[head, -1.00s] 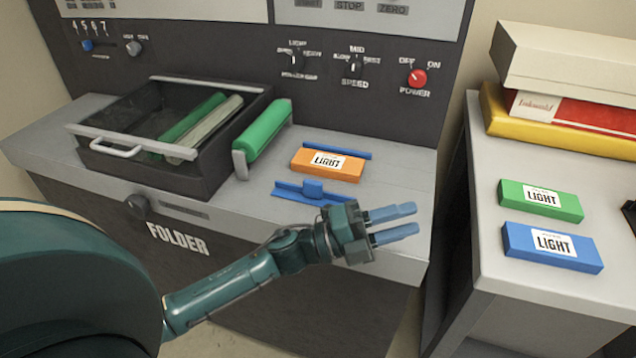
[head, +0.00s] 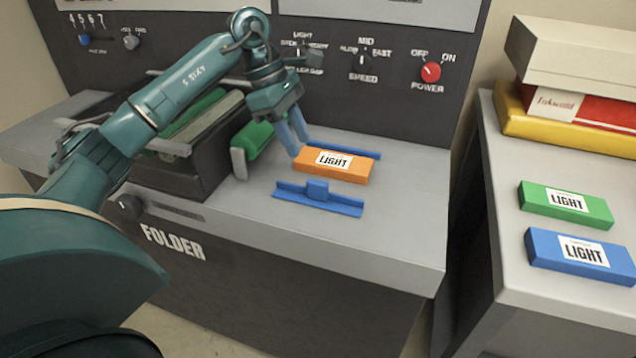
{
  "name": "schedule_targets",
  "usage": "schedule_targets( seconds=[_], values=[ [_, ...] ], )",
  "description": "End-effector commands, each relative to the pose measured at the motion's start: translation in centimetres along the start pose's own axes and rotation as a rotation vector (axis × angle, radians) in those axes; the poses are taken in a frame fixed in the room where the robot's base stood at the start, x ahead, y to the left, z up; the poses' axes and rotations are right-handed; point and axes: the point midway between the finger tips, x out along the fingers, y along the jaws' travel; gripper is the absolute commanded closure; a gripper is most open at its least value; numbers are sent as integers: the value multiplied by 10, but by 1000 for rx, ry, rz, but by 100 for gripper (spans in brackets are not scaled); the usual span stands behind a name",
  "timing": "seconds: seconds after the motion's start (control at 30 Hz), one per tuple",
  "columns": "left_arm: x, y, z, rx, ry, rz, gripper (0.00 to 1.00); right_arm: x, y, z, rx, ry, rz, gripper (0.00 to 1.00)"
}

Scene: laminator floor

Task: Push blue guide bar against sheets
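The front blue guide bar (head: 340,203), with a raised block in its middle, lies on the grey folder bed. Behind it is an orange pack (head: 352,171) of sheets with a white LIGHT label. A gap of bare bed shows between bar and pack. A second blue bar (head: 362,152) runs along the pack's back side. My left gripper (head: 299,148) points down at the pack's left end, with its two blue fingers close together in this view. I see nothing held; whether the fingers touch the pack is unclear. My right gripper is not in view.
A green roller (head: 252,142) stands left of the pack, and a dark tray (head: 200,165) is partly behind my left arm. A side table at right holds a green pack (head: 540,206) and a blue pack (head: 555,253). The bed right of the bars is clear.

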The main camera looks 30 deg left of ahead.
Motion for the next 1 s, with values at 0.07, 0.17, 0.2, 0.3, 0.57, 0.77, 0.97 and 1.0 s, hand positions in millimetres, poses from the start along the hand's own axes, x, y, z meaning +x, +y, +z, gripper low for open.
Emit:
schedule_targets(
  seconds=[0.07,0.17,0.2,0.3,0.57,0.77,0.97,1.0],
  values=[
    [18,-1,0,0,1,-5,64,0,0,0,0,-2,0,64],
    [40,-1,1,0,-1,-6,64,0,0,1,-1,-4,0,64],
    [48,-1,1,0,-1,-6,64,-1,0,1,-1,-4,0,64],
    [68,-1,1,0,-3,-4,64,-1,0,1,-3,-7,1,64],
    [104,-1,2,0,-4,-2,64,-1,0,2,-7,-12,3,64],
    [111,0,2,0,-4,0,64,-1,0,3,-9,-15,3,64],
    [111,0,2,0,-4,0,64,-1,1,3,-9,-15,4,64],
    [111,0,2,0,-4,0,67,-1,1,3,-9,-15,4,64]
  ],
)
